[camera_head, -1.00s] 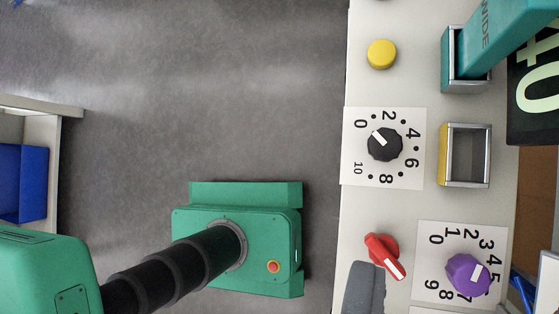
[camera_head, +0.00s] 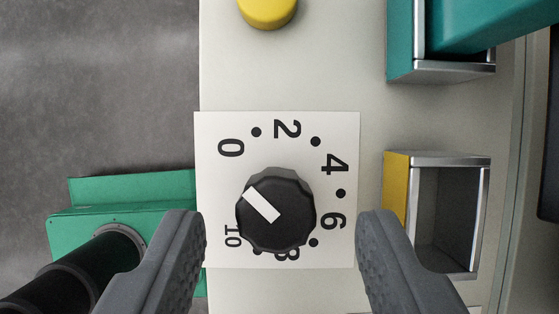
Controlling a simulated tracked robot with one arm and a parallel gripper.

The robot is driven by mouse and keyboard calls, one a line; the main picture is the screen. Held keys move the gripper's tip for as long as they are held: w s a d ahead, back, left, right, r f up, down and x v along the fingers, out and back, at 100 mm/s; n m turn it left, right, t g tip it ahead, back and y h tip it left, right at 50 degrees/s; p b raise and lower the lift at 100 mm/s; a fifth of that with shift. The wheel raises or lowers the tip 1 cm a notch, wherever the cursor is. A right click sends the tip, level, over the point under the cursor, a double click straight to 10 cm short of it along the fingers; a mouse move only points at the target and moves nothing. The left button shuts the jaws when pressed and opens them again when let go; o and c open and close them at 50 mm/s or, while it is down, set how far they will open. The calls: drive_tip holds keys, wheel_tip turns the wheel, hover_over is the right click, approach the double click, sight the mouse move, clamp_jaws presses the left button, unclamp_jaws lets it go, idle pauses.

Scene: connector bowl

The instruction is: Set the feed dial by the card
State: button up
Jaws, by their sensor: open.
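A black knob (camera_head: 275,225) with a white pointer bar sits on a white dial plate (camera_head: 220,190) marked 0 to 10. The pointer aims up and left, towards the side of the plate with 0 and 10. Near the bottom, the 8 is partly hidden by the knob. My gripper (camera_head: 280,215) is open, with one grey finger left and one right of the knob, both clear of it. No label names this dial as the feed dial. No card with a setting is readable now.
A yellow button (camera_head: 267,10) is above the plate. A yellow-sided metal-framed opening (camera_head: 400,185) is to the right, and a teal part (camera_head: 470,30) sits in a frame at upper right. A green machine (camera_head: 130,190) stands at left. Grey floor lies beyond the panel edge.

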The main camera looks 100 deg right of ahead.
sight(275, 213)
drive_tip(key=shift+x, duration=1.15)
drive_tip(key=c, duration=1)
drive_tip(key=shift+a, duration=0.15)
